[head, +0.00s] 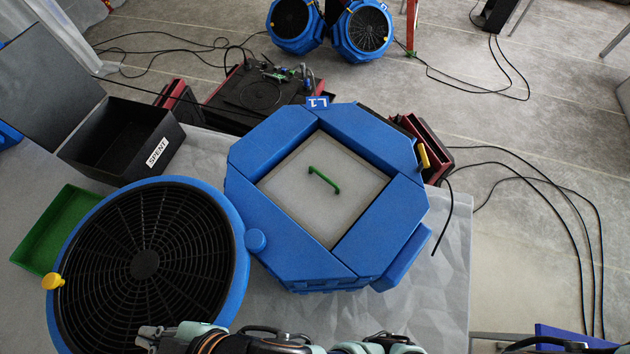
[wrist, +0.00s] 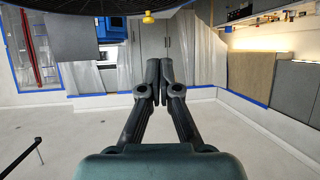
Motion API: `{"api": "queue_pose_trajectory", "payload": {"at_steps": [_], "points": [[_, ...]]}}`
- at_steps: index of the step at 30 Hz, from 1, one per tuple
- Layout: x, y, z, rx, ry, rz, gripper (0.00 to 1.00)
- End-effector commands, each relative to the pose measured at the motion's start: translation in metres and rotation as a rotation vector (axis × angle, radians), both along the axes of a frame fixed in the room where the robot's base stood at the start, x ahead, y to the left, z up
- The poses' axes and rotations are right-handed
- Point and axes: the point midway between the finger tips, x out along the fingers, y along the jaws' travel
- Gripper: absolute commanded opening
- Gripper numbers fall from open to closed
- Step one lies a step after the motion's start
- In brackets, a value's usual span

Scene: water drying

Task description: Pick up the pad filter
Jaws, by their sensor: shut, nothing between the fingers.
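The pad filter (head: 298,205) is a pale square panel with a green handle (head: 324,180) on top. It sits in the square opening of the blue octagonal housing (head: 262,133), which stands on the table. My gripper (head: 147,340) is at the bottom edge of the head view, in front of the round grille lid and well left of and nearer than the pad filter. In the wrist view my gripper (wrist: 159,85) has its fingers together with nothing between them. The pad filter does not show in the wrist view.
The blue lid (head: 238,225) with a round black grille lies open beside the housing. A black bin (head: 110,140) labelled SPENT and a green tray (head: 60,225) stand at the left. The grey-covered table (head: 440,290) is clear at the right.

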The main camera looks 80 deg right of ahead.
Motion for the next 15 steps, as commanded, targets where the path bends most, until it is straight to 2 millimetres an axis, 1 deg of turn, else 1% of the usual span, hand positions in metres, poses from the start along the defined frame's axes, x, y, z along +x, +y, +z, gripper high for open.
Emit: {"api": "queue_pose_trajectory", "payload": {"at_steps": [13, 14, 15], "points": [[0.0, 0.0, 0.0, 0.0, 0.0, 0.0, 0.0], [0.0, 0.0, 0.0, 0.0, 0.0, 0.0, 0.03], [0.0, 0.0, 0.0, 0.0, 0.0, 0.0, 0.1]]}}
